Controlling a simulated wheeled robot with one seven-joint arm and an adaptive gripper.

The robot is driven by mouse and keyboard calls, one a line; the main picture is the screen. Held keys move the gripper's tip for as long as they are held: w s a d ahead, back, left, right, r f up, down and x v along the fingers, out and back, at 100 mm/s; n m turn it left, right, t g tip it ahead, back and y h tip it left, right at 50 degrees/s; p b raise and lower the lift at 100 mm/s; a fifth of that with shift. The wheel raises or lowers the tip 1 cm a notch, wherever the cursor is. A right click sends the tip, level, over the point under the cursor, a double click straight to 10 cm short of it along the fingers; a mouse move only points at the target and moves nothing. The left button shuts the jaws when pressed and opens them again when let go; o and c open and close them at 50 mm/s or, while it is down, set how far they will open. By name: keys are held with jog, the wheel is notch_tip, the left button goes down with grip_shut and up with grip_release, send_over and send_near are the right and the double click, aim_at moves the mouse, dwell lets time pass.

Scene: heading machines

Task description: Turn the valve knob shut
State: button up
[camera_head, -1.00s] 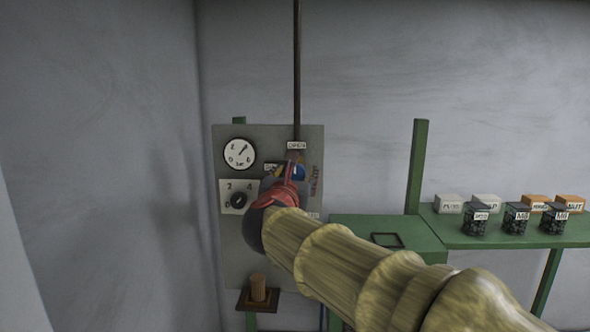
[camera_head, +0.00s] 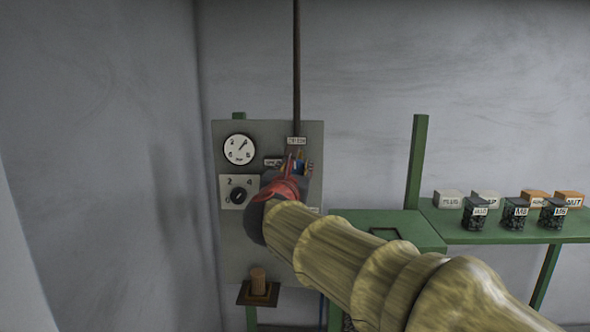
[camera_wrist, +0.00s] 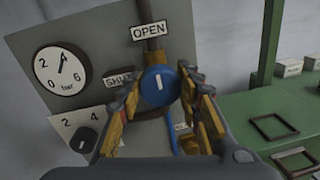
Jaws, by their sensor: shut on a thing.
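The blue valve knob (camera_wrist: 160,86) is on the grey panel (camera_wrist: 95,35), with a short white mark on its face. In the wrist view the mark stands near upright, toward the OPEN label (camera_wrist: 149,30) above it. The SHUT label (camera_wrist: 118,79) is left of the knob. My gripper (camera_wrist: 163,88) is shut on the knob, one finger on each side. In the camera_head view my gripper (camera_head: 299,165) is at the panel's upper right and mostly hides the knob.
A pressure gauge (camera_head: 239,149) and a black dial (camera_head: 238,195) sit left of the knob. A pipe (camera_head: 297,65) rises above it. A wooden peg (camera_head: 258,281) stands on a small ledge below. Green shelves (camera_head: 490,229) with labelled boxes and jars stand at right.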

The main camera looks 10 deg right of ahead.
jog(key=shift+c, duration=1.2)
jog(key=shift+n, duration=0.3)
jog(key=n+b, duration=0.1)
jog(key=n, duration=0.1)
jog(key=shift+n+b, duration=0.3)
jog(key=shift+b, duration=0.05)
jog(key=n+b, duration=0.1)
jog(key=n, duration=0.4)
jog(key=shift+n+t, duration=0.4)
jog(key=n, duration=0.4)
jog(key=shift+r+n+p, duration=0.1)
jog(key=shift+n+p, duration=0.2)
jog(key=shift+n, duration=0.1)
jog(key=shift+n+y+p, duration=0.5)
jog(key=shift+n+p, duration=0.15)
jog(key=shift+n, duration=1.75)
jog(key=o, duration=1.2)
